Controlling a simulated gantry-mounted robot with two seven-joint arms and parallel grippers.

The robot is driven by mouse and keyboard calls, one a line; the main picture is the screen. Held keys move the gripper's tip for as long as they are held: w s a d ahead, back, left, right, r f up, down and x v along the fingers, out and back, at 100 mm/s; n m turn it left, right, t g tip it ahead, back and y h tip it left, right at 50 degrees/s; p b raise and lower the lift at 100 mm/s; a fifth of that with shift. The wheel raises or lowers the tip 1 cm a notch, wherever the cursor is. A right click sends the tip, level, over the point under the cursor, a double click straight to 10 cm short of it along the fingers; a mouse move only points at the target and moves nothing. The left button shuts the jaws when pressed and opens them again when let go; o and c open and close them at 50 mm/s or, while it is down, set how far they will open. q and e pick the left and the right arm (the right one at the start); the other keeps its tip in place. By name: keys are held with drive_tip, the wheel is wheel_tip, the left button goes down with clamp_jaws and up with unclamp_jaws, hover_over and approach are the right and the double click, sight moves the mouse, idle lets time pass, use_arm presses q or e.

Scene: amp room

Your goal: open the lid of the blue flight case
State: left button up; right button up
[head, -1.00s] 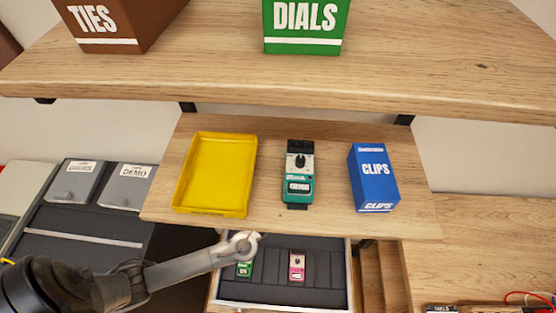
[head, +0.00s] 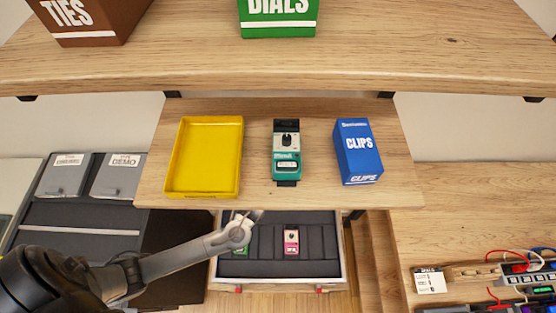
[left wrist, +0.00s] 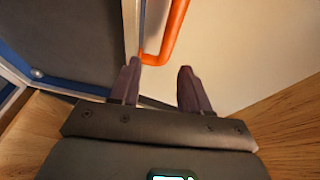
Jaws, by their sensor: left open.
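In the left wrist view, a blue panel edge with silver trim and a rivet (left wrist: 37,73) shows at the far left, beside a dark surface. It may be part of the blue flight case, but I cannot tell its lid or whether that is open. An orange handle (left wrist: 172,35) on a pale panel runs just beyond my open left gripper (left wrist: 158,78), close to its left finger; contact is unclear. In the head view, my left gripper (head: 252,216) is over the left back part of a dark-lined open tray. My right gripper is out of view.
The tray (head: 341,262) holds a green pedal (head: 241,252) and a pink pedal (head: 291,241). A shelf (head: 256,194) above it carries a yellow tray (head: 170,190), a teal pedal (head: 286,165) and a blue CLIPS box (head: 358,153). A cluttered bench is at right.

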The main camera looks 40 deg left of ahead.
use_arm(q)
drive_tip(key=v, duration=1)
drive_tip(key=shift+s, duration=0.35)
drive_tip(key=shift+d, duration=0.1)
